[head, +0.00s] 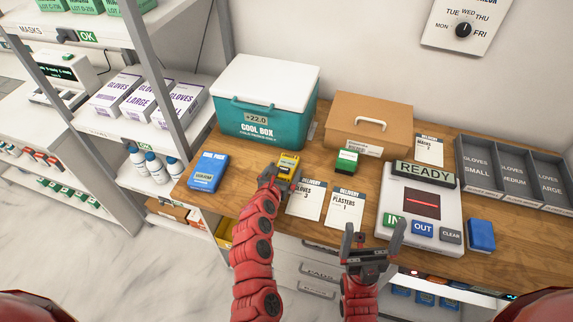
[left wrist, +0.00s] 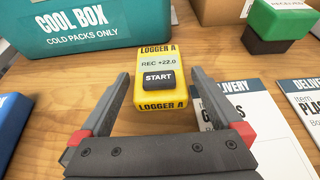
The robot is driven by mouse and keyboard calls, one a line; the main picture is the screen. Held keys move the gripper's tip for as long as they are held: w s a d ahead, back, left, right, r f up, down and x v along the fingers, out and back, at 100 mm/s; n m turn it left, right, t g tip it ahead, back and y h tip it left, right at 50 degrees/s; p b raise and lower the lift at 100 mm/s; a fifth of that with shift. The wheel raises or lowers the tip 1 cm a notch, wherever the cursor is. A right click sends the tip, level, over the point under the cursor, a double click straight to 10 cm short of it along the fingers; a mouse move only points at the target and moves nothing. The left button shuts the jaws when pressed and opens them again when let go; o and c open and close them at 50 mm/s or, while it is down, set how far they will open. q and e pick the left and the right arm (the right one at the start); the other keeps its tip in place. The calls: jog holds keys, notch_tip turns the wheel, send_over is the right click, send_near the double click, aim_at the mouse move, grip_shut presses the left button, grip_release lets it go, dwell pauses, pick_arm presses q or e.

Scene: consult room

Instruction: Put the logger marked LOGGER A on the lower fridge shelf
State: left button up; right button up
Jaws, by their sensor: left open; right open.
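The yellow logger marked LOGGER A (head: 288,164) lies on the wooden counter in front of the teal cool box. In the left wrist view the logger (left wrist: 161,98) shows a display reading REC +22.0 and a black START button. My left gripper (head: 272,180) is open just in front of the logger; in the left wrist view its fingers (left wrist: 157,105) spread to either side of the logger's near end, not touching it. My right gripper (head: 374,238) is open and empty above the counter's front edge. No fridge shelf is recognisable in these views.
The cool box (head: 258,118) stands behind the logger, a blue cold pack (head: 208,172) to its left. Delivery cards (head: 306,200) and a green-topped box (head: 346,160) lie to its right. The READY scanner (head: 420,215) stands further right. Shelving (head: 150,130) rises at left.

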pick_arm(q)
jog(key=shift+w+d+f, duration=0.2)
jog(key=shift+w+f, duration=0.15)
jog(key=shift+w, duration=0.25)
jog(key=c, duration=1.4)
jog(key=shift+r, duration=0.1)
